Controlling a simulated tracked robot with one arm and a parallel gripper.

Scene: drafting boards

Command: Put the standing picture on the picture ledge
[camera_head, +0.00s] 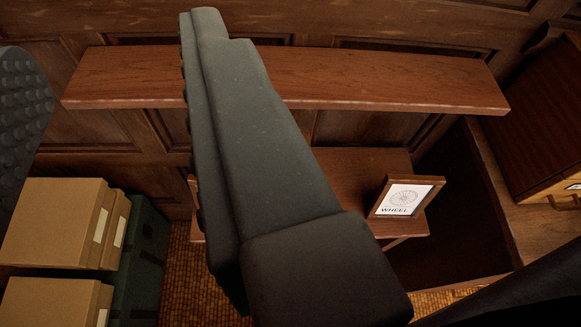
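The standing picture (403,198) is a small brown-framed print of a wheel with the word "WHEEL". It leans back slightly on the right part of a low wooden table (350,170). The picture ledge (400,82) is a long reddish-brown wooden shelf along the panelled wall, above and behind the table. The stretch of it that I see is bare. My gripper (115,45) is open and empty, with one dark finger across the middle and the other, studded, at the left edge. The middle finger hides part of the ledge and the table's left part. The picture is right of it.
Tan box files (52,222) and dark green ones (145,255) stand at the lower left. A wooden cabinet (540,120) with a drawer stands at the right on a wooden surface (535,225). A dark recess lies between the table and that surface.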

